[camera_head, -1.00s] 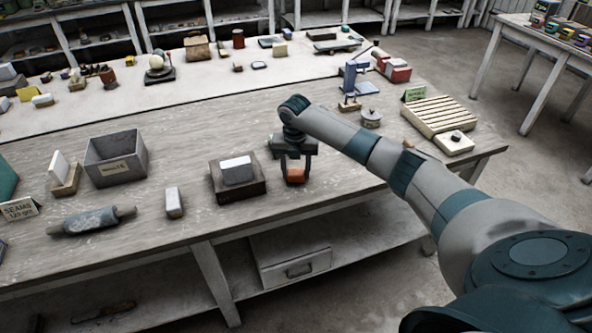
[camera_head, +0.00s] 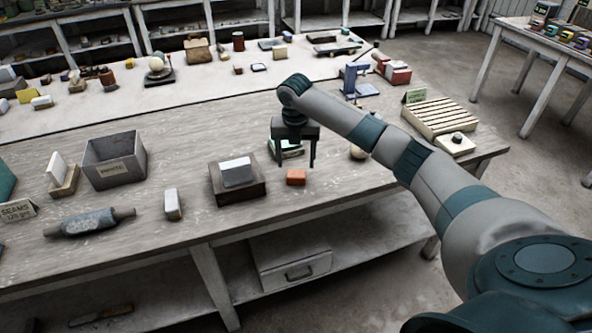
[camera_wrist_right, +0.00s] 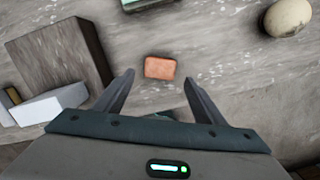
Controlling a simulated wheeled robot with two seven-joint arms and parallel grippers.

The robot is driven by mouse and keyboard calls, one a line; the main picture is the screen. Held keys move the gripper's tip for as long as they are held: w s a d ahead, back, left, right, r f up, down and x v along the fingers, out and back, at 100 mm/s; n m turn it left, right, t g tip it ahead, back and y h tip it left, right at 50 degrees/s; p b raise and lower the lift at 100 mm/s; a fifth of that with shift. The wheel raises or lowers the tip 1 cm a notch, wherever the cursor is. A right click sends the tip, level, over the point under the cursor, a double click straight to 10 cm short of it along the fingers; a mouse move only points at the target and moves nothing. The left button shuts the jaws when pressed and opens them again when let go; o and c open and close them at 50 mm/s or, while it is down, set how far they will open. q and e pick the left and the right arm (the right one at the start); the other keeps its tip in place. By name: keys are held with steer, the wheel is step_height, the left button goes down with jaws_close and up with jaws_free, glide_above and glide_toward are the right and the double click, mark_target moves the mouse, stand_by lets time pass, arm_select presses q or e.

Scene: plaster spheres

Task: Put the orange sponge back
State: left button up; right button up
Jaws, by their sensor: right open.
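The orange sponge (camera_head: 296,178) lies on the near workbench, right of a dark wooden tray (camera_head: 256,192) holding a white block (camera_head: 236,172). My right gripper (camera_head: 296,165) is open and empty, pointing down above the sponge. In the right wrist view the sponge (camera_wrist_right: 160,68) appears just beyond and between the spread fingertips (camera_wrist_right: 158,79), with bare bench around it. A small green and white dish (camera_head: 289,150) is partly hidden behind the right gripper. My left gripper is in no view.
A pale sphere (camera_wrist_right: 288,17) lies near the sponge, partly hidden by my arm in the head view. A slatted rack (camera_head: 440,114) is at right.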

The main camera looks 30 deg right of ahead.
mark_target(296, 177)
step_height(296, 177, up, 6)
steer(key=b, duration=0.1)
steer(key=shift+s+a, duration=0.2)
steer(key=shift+s, duration=0.1)
